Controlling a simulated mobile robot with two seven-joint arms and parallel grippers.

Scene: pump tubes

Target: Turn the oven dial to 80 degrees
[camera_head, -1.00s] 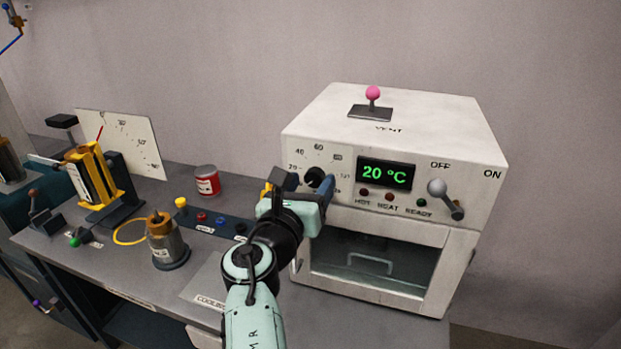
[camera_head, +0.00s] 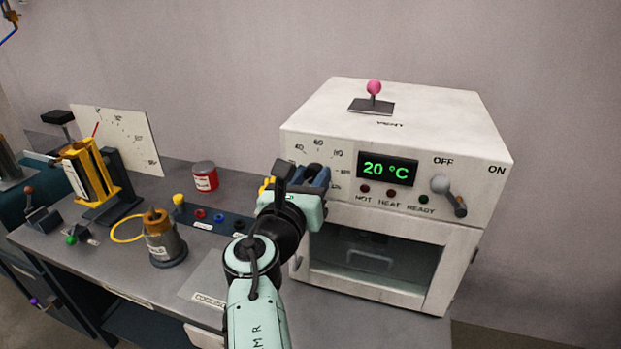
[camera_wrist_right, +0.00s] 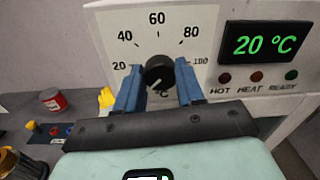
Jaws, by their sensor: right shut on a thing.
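The white oven (camera_head: 400,120) stands at the right of the bench. Its black round dial (camera_wrist_right: 158,70) sits among printed marks of 20, 40, 60, 80 and more, with a pale line on it toward the lower left. The green display (camera_head: 387,170) reads 20 °C. My right gripper (camera_head: 301,179) is at the oven front, shut on the dial, with one blue finger on each side of it in the right wrist view. In the head view the gripper partly hides the dial and the low end of the scale. My left gripper is not in view.
An OFF/ON lever (camera_head: 449,194) is on the oven front at the right, and a pink-knobbed vent lever (camera_head: 373,95) is on top. A red can (camera_head: 204,177), a metal canister (camera_head: 164,240) and a yellow-framed device (camera_head: 92,175) stand to the left.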

